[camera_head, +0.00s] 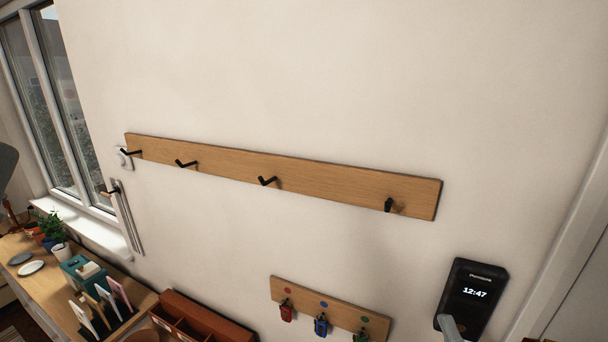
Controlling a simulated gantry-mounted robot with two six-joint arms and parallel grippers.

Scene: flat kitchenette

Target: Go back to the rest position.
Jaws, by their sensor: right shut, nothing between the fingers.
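The tip of my right gripper (449,328) shows at the bottom edge, at the lower right. It is pale grey, its fingers are together, and nothing shows between them. The rest of my right arm is below the picture. My left gripper is not in view.
A wooden rail (330,180) with several black hooks is on the wall. Below it, a small key board (300,295) holds red, blue and green keys. A counter (45,275) with plants, dishes and a card holder stands lower left. The upper wall is clear.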

